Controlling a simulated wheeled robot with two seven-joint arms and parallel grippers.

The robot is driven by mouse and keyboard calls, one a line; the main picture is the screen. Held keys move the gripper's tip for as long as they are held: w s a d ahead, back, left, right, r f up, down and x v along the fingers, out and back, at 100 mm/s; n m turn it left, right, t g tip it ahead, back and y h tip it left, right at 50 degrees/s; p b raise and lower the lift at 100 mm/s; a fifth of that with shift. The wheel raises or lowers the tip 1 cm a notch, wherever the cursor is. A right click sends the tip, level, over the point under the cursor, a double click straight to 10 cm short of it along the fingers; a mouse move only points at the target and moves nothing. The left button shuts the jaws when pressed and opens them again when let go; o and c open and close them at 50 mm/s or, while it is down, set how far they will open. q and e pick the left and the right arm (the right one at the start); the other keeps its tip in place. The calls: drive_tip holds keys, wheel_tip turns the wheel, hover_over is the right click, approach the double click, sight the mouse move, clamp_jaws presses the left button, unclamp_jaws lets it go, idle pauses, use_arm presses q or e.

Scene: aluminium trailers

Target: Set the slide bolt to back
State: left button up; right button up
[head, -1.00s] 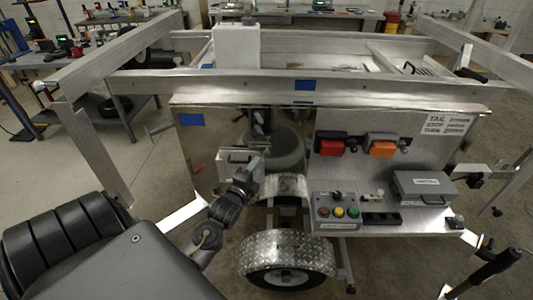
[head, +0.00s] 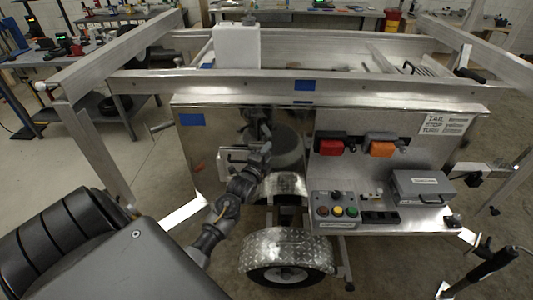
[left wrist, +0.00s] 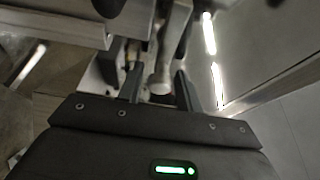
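The slide bolt shows in the left wrist view as a rounded metal knob (left wrist: 160,84) on a bar. In the head view its pale plate (head: 228,157) is on the trailer's shiny front panel, partly hidden by my left gripper (head: 262,150). In the left wrist view my left gripper (left wrist: 158,88) is open, with one dark finger on each side of the knob. A gap shows beside the knob, and I cannot tell whether either finger touches it. Which end the bolt stands at cannot be told. My right gripper is not in view.
The trailer's top rail (head: 350,87) runs above the panel. To the right are a red lamp (head: 331,146), an orange lamp (head: 381,148), a button box (head: 336,210) and a grey case (head: 423,187) on a shelf. A wheel (head: 287,262) stands below.

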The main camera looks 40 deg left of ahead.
use_arm(q)
clamp_jaws()
drive_tip(key=shift+w+d, duration=0.95)
drive_tip(key=shift+d, duration=0.35)
drive_tip(key=shift+w+d, duration=0.95)
drive_tip(key=shift+d, duration=0.3)
drive_tip(key=shift+o, duration=1.3)
unclamp_jaws()
drive_tip(key=shift+w+d, duration=0.1)
drive_tip(key=shift+d, duration=0.05)
drive_tip(key=b+v, duration=0.1)
drive_tip(key=v, duration=0.9)
drive_tip(key=shift+s, duration=0.4)
